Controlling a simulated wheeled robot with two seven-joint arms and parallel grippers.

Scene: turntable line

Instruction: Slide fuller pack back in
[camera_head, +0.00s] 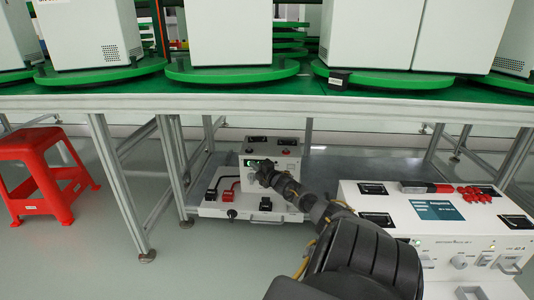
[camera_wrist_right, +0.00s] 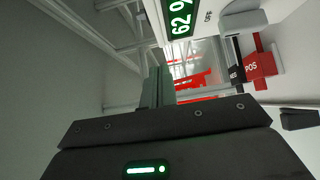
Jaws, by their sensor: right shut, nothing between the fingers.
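A white battery-like unit (camera_head: 284,148) stands on the low shelf under the bench. Its front part (camera_head: 240,208) carries black and red cables and connectors. My right gripper (camera_head: 264,175) is shut and empty, in front of the unit's upright face and partly covering it. In the right wrist view, a green display reading 62 % (camera_wrist_right: 181,18) shows on a white face beside a grey handle-like part (camera_wrist_right: 243,20). A red POS connector (camera_wrist_right: 262,65) and a black NEG connector (camera_wrist_right: 236,72) are close by. I cannot tell whether the fingers touch anything. My left gripper is out of view.
A white console (camera_head: 400,207) with a screen and red parts on top stands at the right front. A red stool (camera_head: 40,160) is at the left. Metal legs (camera_head: 120,185) frame the shelf (camera_head: 365,170). Green turntables (camera_head: 230,72) bear white cabinets on the bench above.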

